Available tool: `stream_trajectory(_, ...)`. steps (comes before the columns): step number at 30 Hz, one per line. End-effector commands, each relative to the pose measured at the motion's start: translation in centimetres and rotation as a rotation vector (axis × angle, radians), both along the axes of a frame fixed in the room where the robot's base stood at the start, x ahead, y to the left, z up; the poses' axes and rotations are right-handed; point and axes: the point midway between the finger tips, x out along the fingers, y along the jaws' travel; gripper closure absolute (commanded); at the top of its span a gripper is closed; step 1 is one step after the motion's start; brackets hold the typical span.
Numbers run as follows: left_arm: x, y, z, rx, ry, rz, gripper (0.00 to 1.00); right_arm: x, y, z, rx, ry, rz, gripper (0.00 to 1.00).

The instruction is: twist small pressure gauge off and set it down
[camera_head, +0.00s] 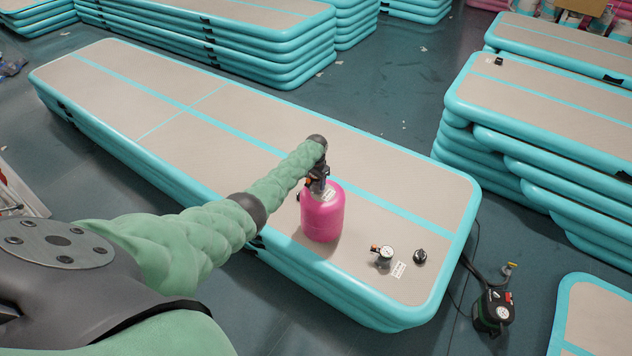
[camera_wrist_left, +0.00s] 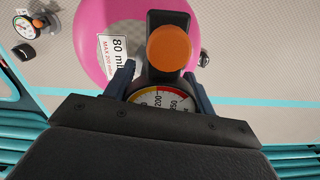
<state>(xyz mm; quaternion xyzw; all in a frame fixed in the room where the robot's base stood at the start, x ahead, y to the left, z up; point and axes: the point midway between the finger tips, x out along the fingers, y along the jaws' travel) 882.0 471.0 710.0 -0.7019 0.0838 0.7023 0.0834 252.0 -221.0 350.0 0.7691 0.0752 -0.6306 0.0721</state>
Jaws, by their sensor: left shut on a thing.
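A pink tank (camera_head: 322,218) stands upright on the front end of the large inflatable track (camera_head: 385,175). My left gripper (camera_head: 317,182) is at the tank's top. In the left wrist view, its two dark fingers (camera_wrist_left: 160,92) close on either side of the small pressure gauge (camera_wrist_left: 158,98), whose dial is partly hidden by the gripper body. A black fitting with an orange knob (camera_wrist_left: 170,48) is just beyond the gauge, over the pink tank (camera_wrist_left: 92,40). How the gauge joins the fitting is hidden. My right gripper is not in view.
A second gauge (camera_head: 383,254) with a white dial, a small white card (camera_head: 398,269) and a black round part (camera_head: 420,257) lie on the track to the right of the tank. A dark pump (camera_head: 493,310) stands on the floor. Bare track surface lies behind the tank.

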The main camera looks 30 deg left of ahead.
Motion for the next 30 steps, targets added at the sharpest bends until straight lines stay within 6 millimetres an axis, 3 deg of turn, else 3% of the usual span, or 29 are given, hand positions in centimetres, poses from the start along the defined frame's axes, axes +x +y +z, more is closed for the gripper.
stream_trajectory(30, 0.0, 0.0, 3.5, 0.0, 0.0, -0.001, 0.71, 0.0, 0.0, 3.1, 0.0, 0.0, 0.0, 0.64)
